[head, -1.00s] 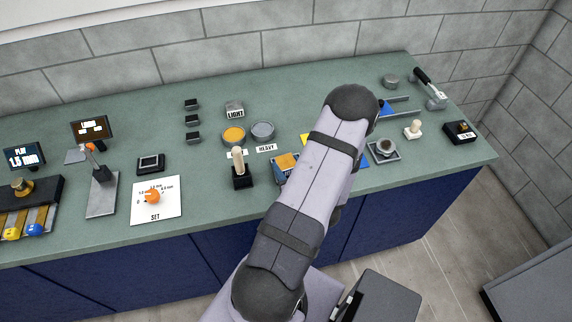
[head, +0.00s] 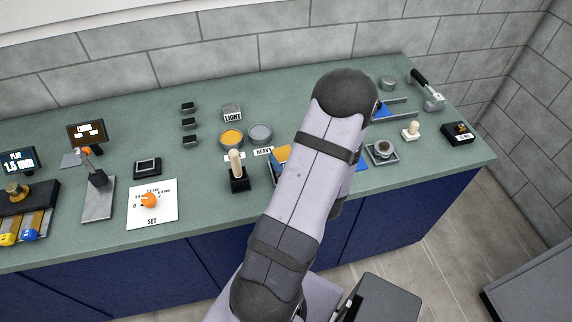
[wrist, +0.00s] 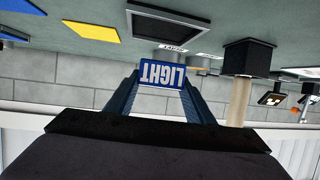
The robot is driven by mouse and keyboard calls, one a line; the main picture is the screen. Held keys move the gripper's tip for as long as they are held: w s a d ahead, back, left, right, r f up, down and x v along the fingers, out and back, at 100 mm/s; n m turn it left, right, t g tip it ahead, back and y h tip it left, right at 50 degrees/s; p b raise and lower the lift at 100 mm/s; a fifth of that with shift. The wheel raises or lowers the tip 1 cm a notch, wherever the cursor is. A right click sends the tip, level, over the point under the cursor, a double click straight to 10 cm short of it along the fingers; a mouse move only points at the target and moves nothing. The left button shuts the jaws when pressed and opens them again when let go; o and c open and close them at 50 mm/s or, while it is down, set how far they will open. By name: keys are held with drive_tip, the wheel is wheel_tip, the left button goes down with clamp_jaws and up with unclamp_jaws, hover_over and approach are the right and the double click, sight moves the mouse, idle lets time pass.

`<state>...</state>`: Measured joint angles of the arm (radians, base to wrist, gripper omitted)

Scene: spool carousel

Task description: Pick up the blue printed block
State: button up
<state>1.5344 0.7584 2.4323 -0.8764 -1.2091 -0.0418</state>
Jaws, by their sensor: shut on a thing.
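The blue printed block (wrist: 163,75) shows in the wrist view with the white word LIGHT upside down on its face. My gripper (wrist: 162,82) is shut on it, with one dark finger at each side. The block appears lifted clear of the bench, against the grey wall behind. In the head view my own arm hides both the gripper and the block.
A dark-rimmed tray (wrist: 165,21) and a black-based wooden lever (wrist: 247,59) stand near the block; the lever also shows in the head view (head: 237,163). A yellow mat (wrist: 84,24) lies on the green bench (head: 215,185). Two round pans (head: 260,132) sit behind the lever.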

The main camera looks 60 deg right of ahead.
sight(286, 157)
drive_tip(key=shift+r, duration=2.55)
drive_tip(key=shift+d, duration=0.1)
